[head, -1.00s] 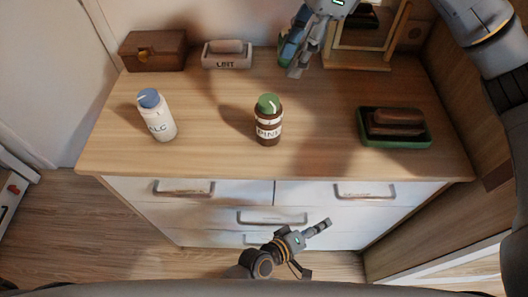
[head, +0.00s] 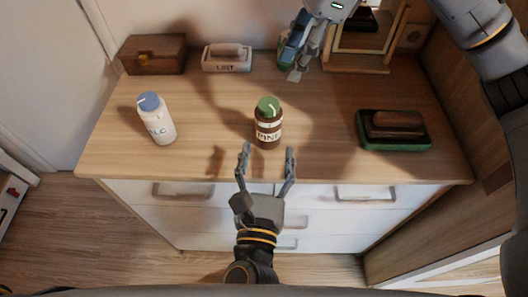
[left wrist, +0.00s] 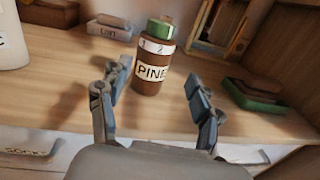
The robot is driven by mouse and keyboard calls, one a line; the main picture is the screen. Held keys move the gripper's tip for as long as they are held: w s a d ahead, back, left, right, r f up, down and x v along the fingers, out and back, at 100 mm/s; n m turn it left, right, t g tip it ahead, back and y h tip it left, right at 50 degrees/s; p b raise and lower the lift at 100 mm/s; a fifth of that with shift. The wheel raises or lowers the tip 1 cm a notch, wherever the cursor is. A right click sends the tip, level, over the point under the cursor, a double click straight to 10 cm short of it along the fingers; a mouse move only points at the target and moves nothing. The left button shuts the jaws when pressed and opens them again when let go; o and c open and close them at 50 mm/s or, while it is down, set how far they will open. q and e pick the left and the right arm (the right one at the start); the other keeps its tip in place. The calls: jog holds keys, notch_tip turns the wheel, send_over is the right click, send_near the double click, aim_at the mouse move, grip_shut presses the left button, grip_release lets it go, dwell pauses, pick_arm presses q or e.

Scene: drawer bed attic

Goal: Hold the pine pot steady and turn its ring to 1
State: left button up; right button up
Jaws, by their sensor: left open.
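The pine pot (head: 268,128) stands upright on the dresser top, a brown jar with a PINE label and a green cap with a pale mark.
A white bottle with a blue cap (head: 156,118) stands at left. A green tray with a brown block (head: 394,130) lies at right. A wooden box (head: 153,54), a LIST holder (head: 227,57), a blue-green item (head: 287,52) and a mirror (head: 366,40) are at the back.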

aim_at(270, 106)
pick_arm(q)
jog(key=shift+w+a+f+n, duration=0.1)
jog(key=shift+a+n, duration=0.2)
jog(key=shift+w, duration=0.4)
jog(key=w, duration=0.8)
jog(key=w+d, duration=0.1)
jog(key=w, duration=0.3)
jog(key=shift+w, duration=0.4)
jog(key=c, duration=1.3)
pick_arm(e)
jog(key=shift+o, duration=0.5)
